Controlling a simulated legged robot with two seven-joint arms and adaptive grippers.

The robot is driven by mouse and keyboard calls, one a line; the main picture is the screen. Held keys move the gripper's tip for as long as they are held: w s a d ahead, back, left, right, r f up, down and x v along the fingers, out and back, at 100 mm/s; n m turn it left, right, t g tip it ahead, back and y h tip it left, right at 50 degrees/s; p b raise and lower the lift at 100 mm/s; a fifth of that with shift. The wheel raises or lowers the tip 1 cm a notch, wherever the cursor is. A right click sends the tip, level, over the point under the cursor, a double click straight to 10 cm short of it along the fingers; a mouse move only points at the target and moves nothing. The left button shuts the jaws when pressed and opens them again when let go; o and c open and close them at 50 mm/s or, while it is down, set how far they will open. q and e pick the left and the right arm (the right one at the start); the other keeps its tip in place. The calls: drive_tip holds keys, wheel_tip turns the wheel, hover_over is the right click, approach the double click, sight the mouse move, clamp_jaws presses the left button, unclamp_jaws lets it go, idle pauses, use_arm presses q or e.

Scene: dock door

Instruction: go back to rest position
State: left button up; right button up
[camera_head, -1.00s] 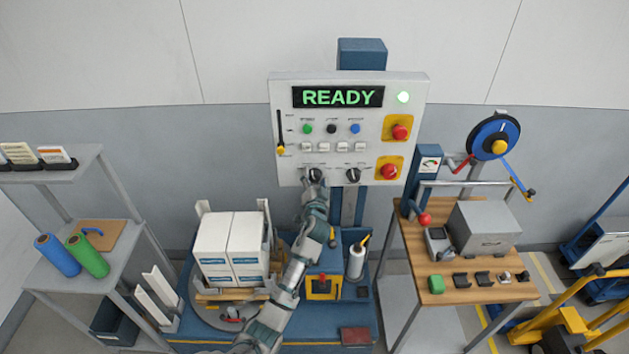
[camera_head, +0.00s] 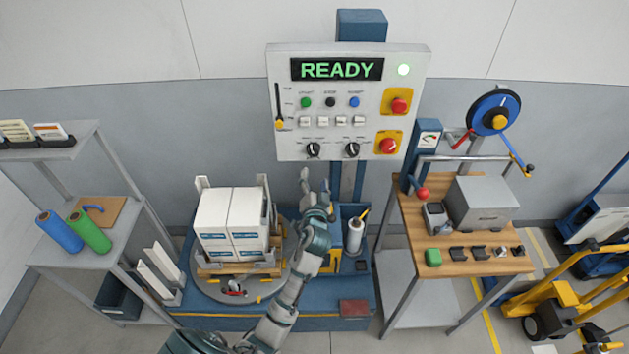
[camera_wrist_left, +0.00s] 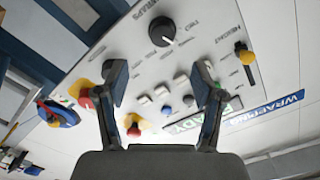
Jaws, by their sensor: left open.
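My left gripper (camera_head: 315,186) is below the control panel (camera_head: 290,82) in the head view, apart from it, with the arm reaching up from the bottom. In the wrist view its two fingers (camera_wrist_left: 160,95) are spread apart with nothing between them. Two black knobs, the left knob (camera_head: 313,150) and the right knob (camera_head: 352,150), sit along the panel's lower edge. One black knob (camera_wrist_left: 162,31) also shows in the wrist view. My right gripper is not in view.
White boxes (camera_head: 232,222) stand on a pallet on the turntable (camera_head: 207,288), left of my arm. A wooden workbench (camera_head: 465,265) with a grey box stands at right. A grey shelf (camera_head: 75,255) with blue and green rolls stands at left.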

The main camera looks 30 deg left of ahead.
use_arm(q)
drive_tip(key=shift+f, duration=0.1)
idle(0.4)
drive_tip(key=d+f+m+g+h, duration=0.1)
drive_tip(key=d+f+h, duration=0.15)
drive_tip(key=f, duration=0.95)
drive_tip(key=d+f+m+g+h, duration=0.1)
drive_tip(key=d+f+g+h, duration=0.15)
drive_tip(key=f, duration=0.85)
drive_tip(key=s+d+f+g+h, duration=0.1)
drive_tip(key=s+f, duration=0.2)
drive_tip(key=f, duration=0.3)
drive_tip(key=s+d+f+m+g, duration=0.1)
drive_tip(key=s+f, duration=0.2)
drive_tip(key=f, duration=0.4)
drive_tip(key=s+d+f+h, duration=0.1)
drive_tip(key=s+d+f, duration=0.15)
drive_tip(key=f, duration=0.35)
drive_tip(key=s+d+f+g+h+b, duration=0.15)
drive_tip(key=s+f+g, duration=0.35)
drive_tip(key=s+f, duration=1.55)
drive_tip(key=s+f+n+g, duration=0.1)
drive_tip(key=s+f+g, duration=0.1)
drive_tip(key=s, duration=1)
drive_tip(key=s+f+n+g, duration=0.1)
drive_tip(key=s+f, duration=0.3)
drive_tip(key=s, duration=0.9)
drive_tip(key=shift+s+a+f+g+h, duration=0.15)
drive_tip(key=shift+s+f+g+h, duration=0.2)
drive_tip(key=shift+g, duration=0.1)
